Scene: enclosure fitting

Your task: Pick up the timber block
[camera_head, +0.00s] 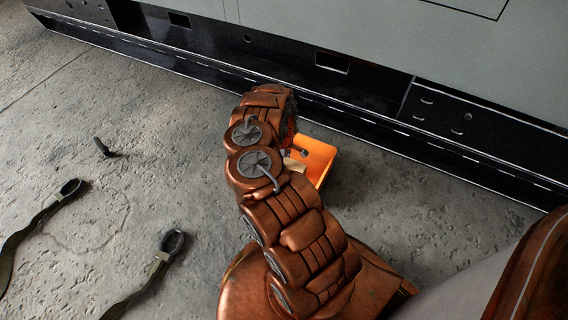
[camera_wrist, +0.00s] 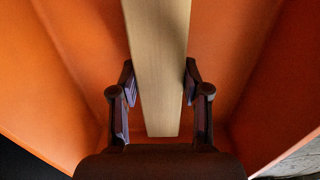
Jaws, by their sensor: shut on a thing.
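The timber block (camera_wrist: 158,60) is a pale, long wooden piece. In the wrist view it runs from the top edge down between the two fingers of my gripper (camera_wrist: 160,90). My gripper is shut on it, with a dark finger at each side. Behind the block are the orange walls of a bin (camera_wrist: 75,60). In the head view a small pale part of the block (camera_head: 293,165) shows beside my arm, at the orange bin (camera_head: 318,158). My arm hides my gripper and most of the block there. I cannot tell whether the block touches the bin floor.
A large grey cabinet (camera_head: 330,28) with a black base (camera_head: 360,90) stands behind the bin. Two dark straps with metal loops (camera_head: 172,243) (camera_head: 70,188) and a small dark peg (camera_head: 102,147) lie on the concrete floor at left. Floor between them and my arm is clear.

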